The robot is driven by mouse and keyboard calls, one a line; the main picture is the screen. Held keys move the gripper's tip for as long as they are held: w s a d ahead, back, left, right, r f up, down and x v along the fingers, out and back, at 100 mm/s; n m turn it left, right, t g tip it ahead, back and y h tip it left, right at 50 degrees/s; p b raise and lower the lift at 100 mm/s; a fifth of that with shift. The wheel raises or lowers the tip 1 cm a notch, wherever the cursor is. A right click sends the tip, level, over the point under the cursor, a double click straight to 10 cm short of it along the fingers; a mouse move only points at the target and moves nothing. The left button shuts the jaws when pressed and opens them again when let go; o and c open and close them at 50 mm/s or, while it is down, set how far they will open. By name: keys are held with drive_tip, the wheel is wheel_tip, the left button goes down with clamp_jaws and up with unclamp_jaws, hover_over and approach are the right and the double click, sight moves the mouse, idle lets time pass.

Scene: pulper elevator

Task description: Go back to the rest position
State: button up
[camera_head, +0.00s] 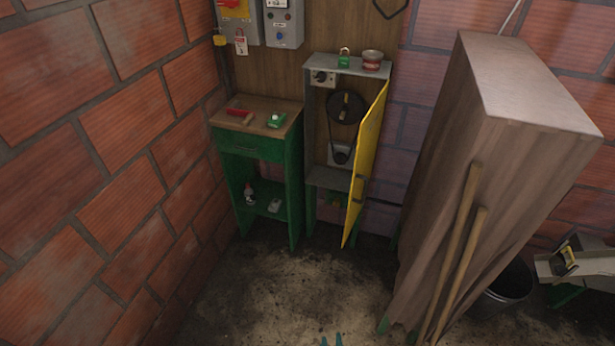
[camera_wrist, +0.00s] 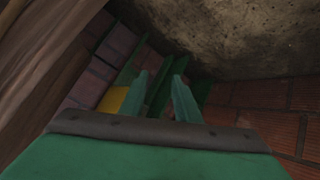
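The rest of my arm is out of the head view. The fingers are apart from the green bench (camera_head: 265,186) and the grey cabinet (camera_head: 309,140), whose yellow door (camera_head: 368,155) stands open on a pulley and belt.
A tall wooden hopper (camera_head: 465,150) stands at right with two poles (camera_head: 462,262) against it. A black bucket (camera_head: 507,287) is behind it. A red tool (camera_head: 239,112) and a green-and-white item (camera_head: 277,119) lie on the bench. Brick walls close in the left; the middle floor is clear.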

drive_tip(key=s+a+r+m+t, duration=0.1)
drive_tip(key=s+a+r, duration=0.3)
drive_tip(key=s+r, duration=0.7)
drive_tip(key=s+a+r+m+t+y, duration=0.1)
drive_tip(key=s+a+r+m+t, duration=0.1)
drive_tip(key=s+r, duration=0.9)
wheel_tip(320, 180, up, 8)
drive_tip(key=shift+s+a+f+m+t, duration=0.1)
drive_tip(key=shift+s+a+m+t, duration=0.15)
drive_tip(key=shift+a+t, duration=0.75)
drive_tip(key=shift+w+d, duration=0.1)
drive_tip(key=shift+w, duration=0.1)
drive_tip(key=shift+s, duration=0.15)
idle(0.4)
drive_tip(key=shift+o, duration=0.3)
drive_tip(key=shift+d, duration=0.1)
